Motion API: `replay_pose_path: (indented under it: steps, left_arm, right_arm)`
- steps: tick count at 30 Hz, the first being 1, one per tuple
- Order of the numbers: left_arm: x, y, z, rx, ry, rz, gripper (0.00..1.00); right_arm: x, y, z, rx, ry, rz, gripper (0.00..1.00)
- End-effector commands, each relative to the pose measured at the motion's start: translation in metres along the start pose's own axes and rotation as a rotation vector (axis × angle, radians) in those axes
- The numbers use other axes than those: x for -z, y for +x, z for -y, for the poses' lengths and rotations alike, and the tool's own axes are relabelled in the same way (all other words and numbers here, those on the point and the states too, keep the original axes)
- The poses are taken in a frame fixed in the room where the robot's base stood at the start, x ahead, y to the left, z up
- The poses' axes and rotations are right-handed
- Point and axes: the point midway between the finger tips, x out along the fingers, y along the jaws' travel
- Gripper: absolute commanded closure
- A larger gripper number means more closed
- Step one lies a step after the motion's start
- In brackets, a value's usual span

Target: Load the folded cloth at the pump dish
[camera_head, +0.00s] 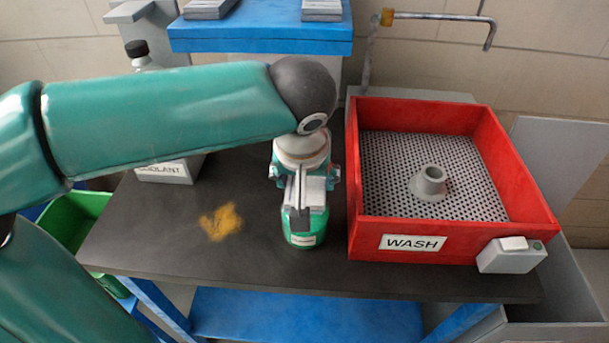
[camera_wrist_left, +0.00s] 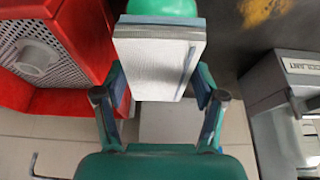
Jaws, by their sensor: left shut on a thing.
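My left gripper (camera_head: 304,174) points down over the black bench top, between the yellow stain and the red basin. It is shut on the folded cloth (camera_wrist_left: 158,62), a pale grey-white flat pad between the two fingers in the left wrist view. The cloth also shows below the wrist in the head view (camera_head: 313,190). The green pump dish (camera_head: 303,239), with a small label on its front, stands upright on the bench right under the cloth. Its green top shows past the cloth's far edge in the wrist view (camera_wrist_left: 160,6). I cannot tell whether cloth and dish touch. My right gripper is not in view.
A red WASH basin (camera_head: 411,227) with a perforated floor and grey nozzle (camera_head: 429,184) stands close on the right. A yellow-brown stain (camera_head: 221,222) lies on the bench (camera_head: 150,238). A coolant box (camera_head: 165,172) stands behind my arm; a green bin (camera_head: 72,218) is at left.

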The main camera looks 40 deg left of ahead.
Motion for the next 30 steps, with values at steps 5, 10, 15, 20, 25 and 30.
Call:
replay_pose_path:
  steps: [5, 10, 15, 20, 25, 30]
  left_arm:
    - [0.0, -0.001, 0.0, 0.001, 0.001, 0.002, 0.58]
    - [0.003, -0.009, 0.0, 0.001, 0.001, 0.002, 0.58]
    - [0.009, -0.023, 0.0, 0.0, 0.001, 0.001, 0.58]
    - [0.014, -0.035, -0.001, -0.001, 0.001, 0.0, 0.58]
    - [0.019, -0.048, -0.001, -0.001, 0.001, 0.0, 0.58]
    - [0.025, -0.06, -0.001, 0.0, 0.001, 0.001, 0.58]
  right_arm:
    - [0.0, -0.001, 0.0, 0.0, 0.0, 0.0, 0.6]
    - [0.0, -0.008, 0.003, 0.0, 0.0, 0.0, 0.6]
    - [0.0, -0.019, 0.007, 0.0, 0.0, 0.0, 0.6]
    - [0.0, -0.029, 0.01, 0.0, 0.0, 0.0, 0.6]
    - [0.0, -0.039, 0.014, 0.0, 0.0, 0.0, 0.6]
    - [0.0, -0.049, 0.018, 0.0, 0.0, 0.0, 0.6]
